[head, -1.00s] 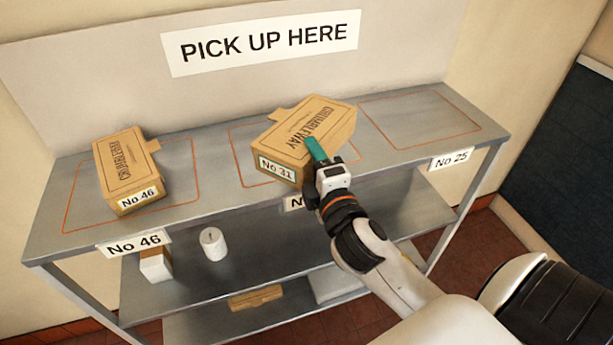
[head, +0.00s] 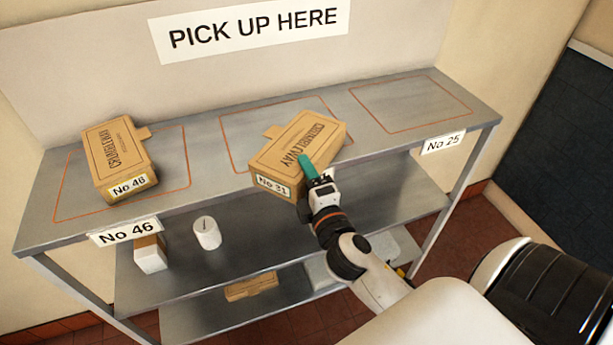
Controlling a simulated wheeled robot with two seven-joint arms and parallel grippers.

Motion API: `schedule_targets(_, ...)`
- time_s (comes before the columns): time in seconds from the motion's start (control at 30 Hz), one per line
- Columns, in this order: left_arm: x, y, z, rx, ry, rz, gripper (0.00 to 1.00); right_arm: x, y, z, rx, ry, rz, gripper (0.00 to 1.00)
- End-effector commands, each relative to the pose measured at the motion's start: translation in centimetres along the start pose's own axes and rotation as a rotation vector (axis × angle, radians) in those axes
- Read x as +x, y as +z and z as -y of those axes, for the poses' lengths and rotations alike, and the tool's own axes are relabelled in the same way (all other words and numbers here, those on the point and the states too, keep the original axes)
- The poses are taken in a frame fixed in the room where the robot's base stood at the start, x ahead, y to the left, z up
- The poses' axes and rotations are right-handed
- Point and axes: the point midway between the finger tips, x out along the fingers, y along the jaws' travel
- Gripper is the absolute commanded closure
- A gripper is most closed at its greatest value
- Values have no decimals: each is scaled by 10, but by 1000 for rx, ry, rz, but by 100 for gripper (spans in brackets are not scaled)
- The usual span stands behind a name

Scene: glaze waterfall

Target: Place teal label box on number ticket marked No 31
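A brown cardboard box (head: 300,150) with a pale, teal-edged label reading No 31 is at the middle of the shelf top, set at an angle and reaching over the front edge. My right gripper (head: 307,170) is at its front right corner, one teal finger lying against the box; the other finger is hidden. The grip looks closed on the box. I cannot tell whether the box touches the shelf top. The middle ticket on the shelf edge is hidden behind the box and gripper. My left gripper is not in view.
Another box (head: 115,160), marked No 46, stands in the left outline above the No 46 ticket (head: 125,232). The right outline (head: 410,103), by the No 25 ticket (head: 443,143), is empty. A white cylinder (head: 207,233) and a small carton (head: 150,253) stand on the shelf below.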

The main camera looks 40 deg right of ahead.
Motion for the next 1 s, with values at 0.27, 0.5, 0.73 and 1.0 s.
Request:
schedule_targets(0.27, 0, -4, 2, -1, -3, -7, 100, 0, 0, 0, 0, 1, 0, 22)
schedule_targets(0.5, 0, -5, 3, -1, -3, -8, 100, -4, 0, 1, 1, 3, 0, 22)
schedule_targets(0.73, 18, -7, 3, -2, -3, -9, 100, -49, 0, -3, 3, 5, 0, 22)
schedule_targets(1.0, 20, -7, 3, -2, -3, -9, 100, -99, -1, 5, 4, 5, -8, 22)
